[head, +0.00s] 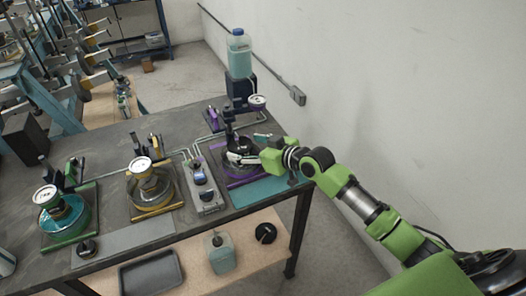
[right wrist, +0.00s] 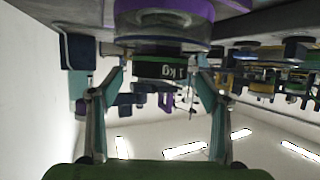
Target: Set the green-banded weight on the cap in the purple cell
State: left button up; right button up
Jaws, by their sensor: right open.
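The green-banded weight (right wrist: 160,68), marked 1 kg, shows in the right wrist view, which is upside down. It is dark with a green band and sits between my right fingers, against a dark disc and clear rim of the purple cell (right wrist: 165,12). Whether it rests fully on the cap is hard to tell. My right gripper (right wrist: 157,85) is open, its fingers on either side of the weight. In the head view my right gripper (head: 240,157) reaches over the purple cell (head: 238,181) from the right and hides much of its top. My left gripper is not in view.
A yellow cell (head: 153,190) and a green cell (head: 66,216) stand further left, each with a dial gauge. A grey valve block (head: 204,188) is close left of the purple cell. A blue bottle (head: 239,55) stands behind, and a wall closes off the right.

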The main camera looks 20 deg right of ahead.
jog(key=b+v, duration=0.1)
jog(key=v, duration=0.8)
jog(key=shift+f, duration=0.1)
